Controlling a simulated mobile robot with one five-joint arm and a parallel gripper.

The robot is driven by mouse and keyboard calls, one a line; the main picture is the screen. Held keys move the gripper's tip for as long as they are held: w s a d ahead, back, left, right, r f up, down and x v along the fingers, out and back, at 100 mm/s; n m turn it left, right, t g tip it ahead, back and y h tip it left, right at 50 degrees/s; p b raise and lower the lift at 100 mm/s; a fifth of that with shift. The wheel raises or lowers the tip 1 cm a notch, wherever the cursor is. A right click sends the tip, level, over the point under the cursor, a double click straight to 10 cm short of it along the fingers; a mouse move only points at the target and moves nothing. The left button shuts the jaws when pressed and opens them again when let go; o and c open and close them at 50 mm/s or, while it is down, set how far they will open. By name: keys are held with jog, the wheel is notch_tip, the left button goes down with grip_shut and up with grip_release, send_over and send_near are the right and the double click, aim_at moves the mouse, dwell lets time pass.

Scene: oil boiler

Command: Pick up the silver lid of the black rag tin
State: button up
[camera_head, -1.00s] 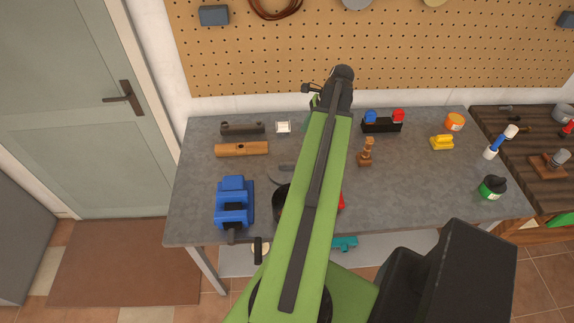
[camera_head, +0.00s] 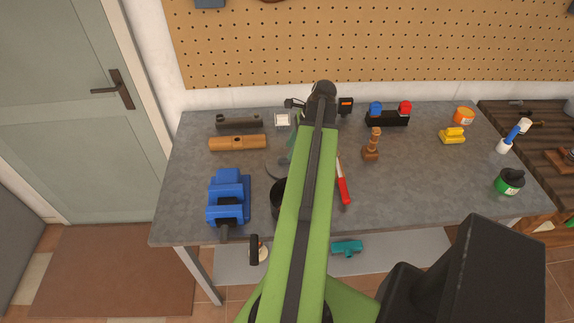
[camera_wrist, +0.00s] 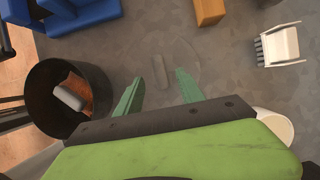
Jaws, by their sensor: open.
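The silver lid is a flat grey disc (camera_head: 277,167) on the bench, partly hidden by my arm in the head view. In the wrist view the lid (camera_wrist: 185,60) blends into the grey bench top, and its raised bar handle (camera_wrist: 159,70) shows just beyond the gap between my fingertips. My gripper (camera_wrist: 155,88) is open and empty, with its two green fingers apart on either side of the handle's line. I cannot tell its height above the lid. The black tin (camera_wrist: 40,82) stands open to the left, with a grey piece and brownish contents inside; the head view shows its edge (camera_head: 277,197).
A blue vise (camera_head: 228,200) stands left of the tin. A red-handled tool (camera_head: 343,185) and a brown stand (camera_head: 371,148) are to the right. The right middle of the bench is clear.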

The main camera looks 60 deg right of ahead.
aim_at(286, 161)
jog(key=b+x, duration=0.4)
jog(key=x, duration=0.1)
jog(key=shift+s+d, duration=0.1)
jog(key=shift+r, duration=0.1)
grip_shut()
